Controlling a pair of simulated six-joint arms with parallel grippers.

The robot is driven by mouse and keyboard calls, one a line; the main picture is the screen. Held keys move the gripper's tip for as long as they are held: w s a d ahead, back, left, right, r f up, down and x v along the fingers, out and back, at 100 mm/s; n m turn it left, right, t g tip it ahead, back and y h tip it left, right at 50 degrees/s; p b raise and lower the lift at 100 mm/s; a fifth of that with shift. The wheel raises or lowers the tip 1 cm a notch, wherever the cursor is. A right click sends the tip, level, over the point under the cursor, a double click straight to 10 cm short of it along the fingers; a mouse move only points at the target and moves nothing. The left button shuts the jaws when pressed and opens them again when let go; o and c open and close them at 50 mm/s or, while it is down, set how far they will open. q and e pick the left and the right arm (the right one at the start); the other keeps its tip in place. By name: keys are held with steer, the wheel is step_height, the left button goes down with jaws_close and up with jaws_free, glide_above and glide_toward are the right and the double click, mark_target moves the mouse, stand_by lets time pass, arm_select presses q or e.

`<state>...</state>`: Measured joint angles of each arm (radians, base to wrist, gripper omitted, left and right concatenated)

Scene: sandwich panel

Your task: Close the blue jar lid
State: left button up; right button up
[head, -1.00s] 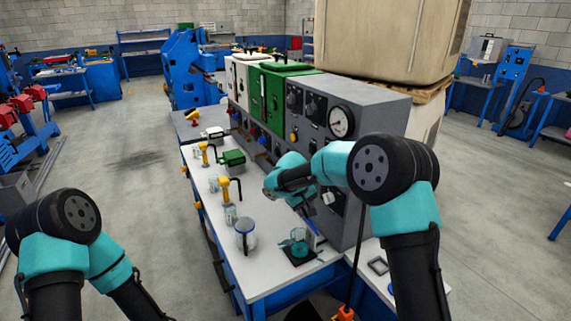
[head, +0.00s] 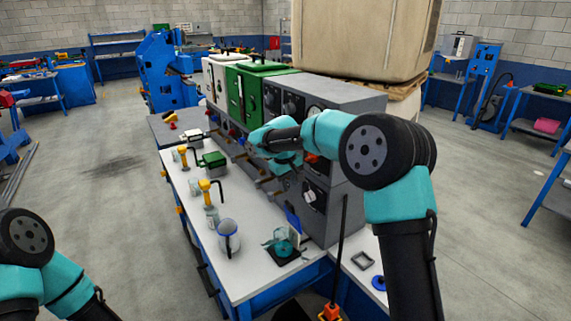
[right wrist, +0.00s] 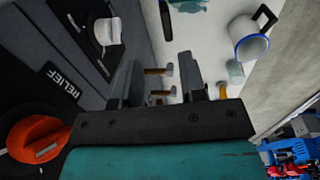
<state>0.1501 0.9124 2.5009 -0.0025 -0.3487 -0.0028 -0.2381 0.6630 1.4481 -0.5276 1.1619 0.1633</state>
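A clear jar with teal parts (head: 281,243) stands on a small black mat near the front right of the white bench; I cannot tell whether its lid is on it. A round blue disc (head: 379,283), which may be a lid, lies on the lower ledge to the right. A pale mug-like vessel with a blue rim (head: 228,238) stands left of the jar and also shows in the right wrist view (right wrist: 250,46). My right gripper (right wrist: 163,80) is open and empty, beside the grey panel above the bench. My left gripper is out of view.
The grey panel (head: 318,212) with knobs and gauges stands along the bench's right side. An orange-red knob (right wrist: 40,138) is close to my right gripper. Yellow-topped fittings (head: 206,187) and a green box (head: 212,160) stand farther back. A square grey frame (head: 362,260) lies on the ledge.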

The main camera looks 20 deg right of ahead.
mark_target(289, 203)
step_height(289, 203, up, 7)
steer(key=a, duration=0.1)
steer(key=shift+s+r, duration=0.15)
stand_by(0.3)
steer(key=shift+s+a+h, duration=0.15)
steer(key=shift+s+a, duration=0.05)
steer(key=shift+a, duration=0.35)
steer(key=shift+s+a+h, duration=0.15)
steer(key=shift+a, duration=0.35)
steer(key=d+f, duration=0.1)
steer(key=f, duration=0.4)
steer(key=d+f, duration=0.1)
steer(key=f, duration=0.5)
steer(key=w+d+f, duration=0.1)
steer(key=f, duration=0.5)
steer(key=shift+d, duration=0.25)
steer(key=shift+c, duration=0.4)
jaws_close()
